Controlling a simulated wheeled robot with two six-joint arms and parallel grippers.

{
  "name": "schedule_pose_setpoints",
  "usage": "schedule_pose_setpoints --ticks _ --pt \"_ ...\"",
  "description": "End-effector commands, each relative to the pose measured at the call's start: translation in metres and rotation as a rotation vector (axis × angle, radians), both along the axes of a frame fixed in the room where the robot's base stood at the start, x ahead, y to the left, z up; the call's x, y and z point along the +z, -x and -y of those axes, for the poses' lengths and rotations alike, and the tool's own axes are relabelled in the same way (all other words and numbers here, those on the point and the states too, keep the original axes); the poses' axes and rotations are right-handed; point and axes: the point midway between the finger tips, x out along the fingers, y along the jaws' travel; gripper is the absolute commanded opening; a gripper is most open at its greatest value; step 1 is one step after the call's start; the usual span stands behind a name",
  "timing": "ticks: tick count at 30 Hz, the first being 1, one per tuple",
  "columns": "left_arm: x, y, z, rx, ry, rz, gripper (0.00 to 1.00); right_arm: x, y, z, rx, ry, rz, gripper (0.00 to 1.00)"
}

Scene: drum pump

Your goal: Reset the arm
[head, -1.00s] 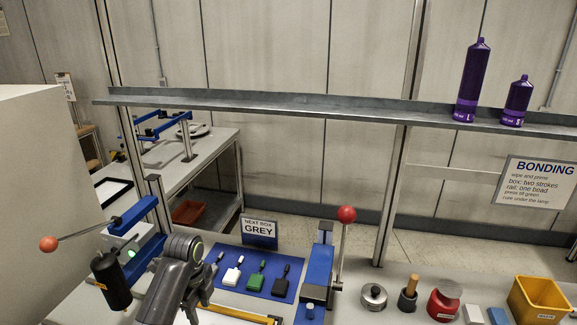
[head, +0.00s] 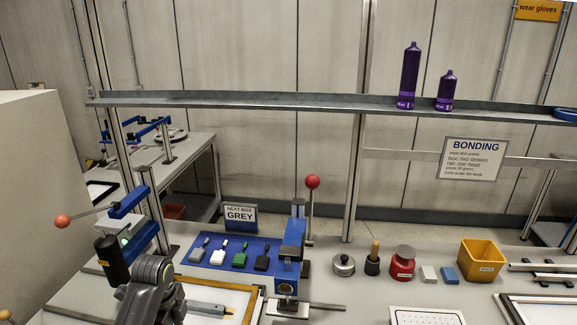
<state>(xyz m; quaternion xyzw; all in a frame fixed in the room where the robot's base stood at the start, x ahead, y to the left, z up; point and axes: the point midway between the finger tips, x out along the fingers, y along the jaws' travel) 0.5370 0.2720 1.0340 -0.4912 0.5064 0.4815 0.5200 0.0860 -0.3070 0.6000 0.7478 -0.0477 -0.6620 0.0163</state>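My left arm (head: 152,285), dark grey with a ribbed round joint, rises from the bottom left in the head view. Its fingertips cannot be made out, so I cannot tell whether that gripper is open or shut. My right gripper is not in view. Close behind my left arm stands a blue-armed device (head: 130,203) with a black cylinder (head: 112,260). Its thin lever slants out to a red ball (head: 62,221) at the left. A blue press (head: 290,255) at the middle has an upright lever with a red ball (head: 312,182).
A blue mat (head: 215,262) holds several small brushes behind a wood-edged frame (head: 250,305). A steel pot (head: 344,265), red pot (head: 402,264) and yellow bin (head: 482,260) stand to the right. A shelf (head: 250,104) carries purple cartridges (head: 408,75). A white block (head: 35,190) stands at far left.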

Motion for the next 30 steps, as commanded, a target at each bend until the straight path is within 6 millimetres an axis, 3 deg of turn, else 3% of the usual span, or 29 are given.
schedule_pose_setpoints --ticks 8,14,21,27,30 --pt "-0.027 0.035 -0.004 0.193 0.0 0.036 0.41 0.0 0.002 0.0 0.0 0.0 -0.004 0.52" --pt "-0.049 0.075 -0.009 0.407 0.006 0.079 0.41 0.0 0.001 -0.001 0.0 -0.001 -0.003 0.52" --pt "-0.069 0.161 -0.018 0.836 0.04 0.17 0.41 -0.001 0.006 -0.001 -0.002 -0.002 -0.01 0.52" --pt "-0.063 0.227 -0.024 1.186 0.086 0.251 0.41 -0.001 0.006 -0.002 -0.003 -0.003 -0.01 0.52" --pt "-0.056 0.249 -0.026 1.312 0.108 0.281 0.41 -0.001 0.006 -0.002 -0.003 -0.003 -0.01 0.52"
